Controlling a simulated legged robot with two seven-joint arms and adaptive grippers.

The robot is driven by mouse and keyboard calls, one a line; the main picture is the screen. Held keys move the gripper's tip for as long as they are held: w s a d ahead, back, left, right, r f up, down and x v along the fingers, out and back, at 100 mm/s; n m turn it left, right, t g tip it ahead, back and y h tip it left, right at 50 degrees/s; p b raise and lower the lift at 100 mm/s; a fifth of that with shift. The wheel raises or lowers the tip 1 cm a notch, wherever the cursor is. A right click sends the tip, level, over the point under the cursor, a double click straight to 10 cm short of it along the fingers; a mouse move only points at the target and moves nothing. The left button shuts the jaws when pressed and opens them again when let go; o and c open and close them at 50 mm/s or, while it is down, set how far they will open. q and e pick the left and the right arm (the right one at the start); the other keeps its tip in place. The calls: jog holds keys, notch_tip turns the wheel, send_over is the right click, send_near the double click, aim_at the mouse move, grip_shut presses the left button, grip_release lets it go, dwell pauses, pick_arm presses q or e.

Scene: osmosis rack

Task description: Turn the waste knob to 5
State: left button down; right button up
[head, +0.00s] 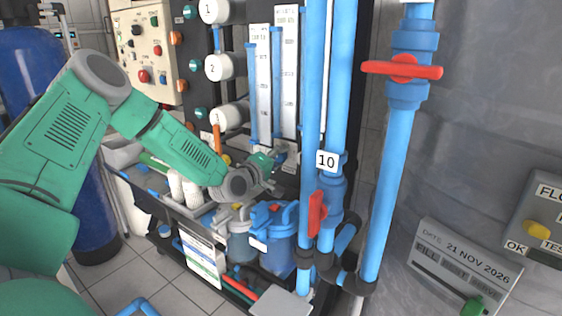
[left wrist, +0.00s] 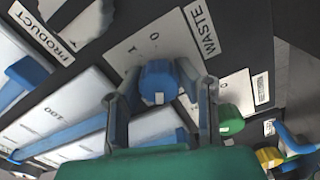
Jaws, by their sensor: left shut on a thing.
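The waste knob (left wrist: 159,84) is blue with a white mark on it. It sits on a pale plate (left wrist: 128,52) beside the WASTE label (left wrist: 201,29). The digits 0 and 1 show on the plate near the knob; the rest of the scale is hidden. My left gripper (left wrist: 163,92) has one finger on each side of this knob and is shut on it. In the head view my left gripper (head: 266,177) is at the rack's panel, below the flow tubes, and the knob cannot be made out there. My right gripper is not in view.
In the left wrist view, a green knob (left wrist: 231,121) is close to the right finger, and a yellow one (left wrist: 269,157) is farther right. Blue vertical pipes (head: 312,120) stand right of the gripper. Blue filter housings (head: 276,256) are below it.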

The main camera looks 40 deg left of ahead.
pick_arm(q)
jog(key=n+b, duration=0.2)
jog(key=f+n+b, duration=0.1)
jog(key=n+b, duration=0.1)
jog(key=n, duration=0.1)
jog(key=shift+s+f+n, duration=0.15)
jog(key=shift+f+n, duration=0.05)
jog(key=shift+n, duration=0.1)
jog(key=n+b, duration=0.4)
jog(key=shift+n, duration=0.3)
jog(key=shift+d+r, duration=0.1)
jog(key=c, duration=1.2)
grip_release()
jog(key=shift+r, duration=0.2)
jog(key=shift+r, duration=0.1)
